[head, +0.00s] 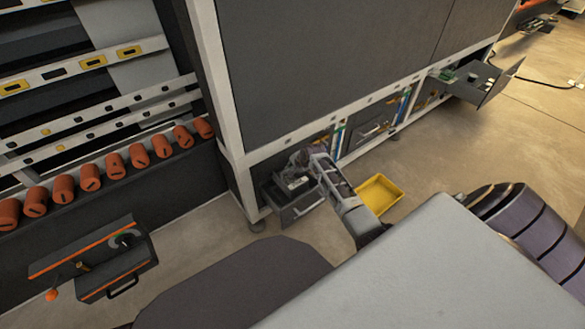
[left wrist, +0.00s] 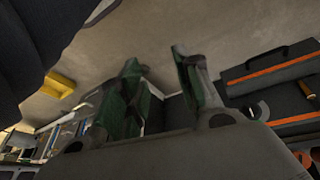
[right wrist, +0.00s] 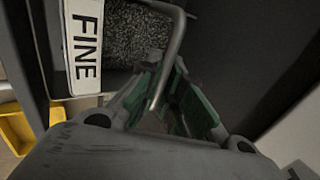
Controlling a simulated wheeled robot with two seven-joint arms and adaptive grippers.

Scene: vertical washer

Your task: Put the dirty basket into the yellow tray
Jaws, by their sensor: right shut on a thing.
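The basket (right wrist: 135,35) has grey speckled contents, a white strip reading "FINE" and a bent metal handle (right wrist: 175,45). My right gripper (right wrist: 168,95) is shut on this handle; its green-lined fingers hide part of the grip. In the head view my right gripper (head: 302,163) is at the open drawer (head: 296,208) low in the washer, and the basket is mostly hidden there. The yellow tray (head: 380,193) lies on the floor right of the drawer; it also shows in the right wrist view (right wrist: 18,130). My left gripper (left wrist: 160,88) is open and empty.
The washer cabinet (head: 320,65) stands behind the drawer. Another open drawer (head: 478,82) sticks out at its right end. An orange-trimmed toolbox (head: 105,265) is at lower left. A rack with several orange cylinders (head: 115,165) is at left. Floor right of the tray is clear.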

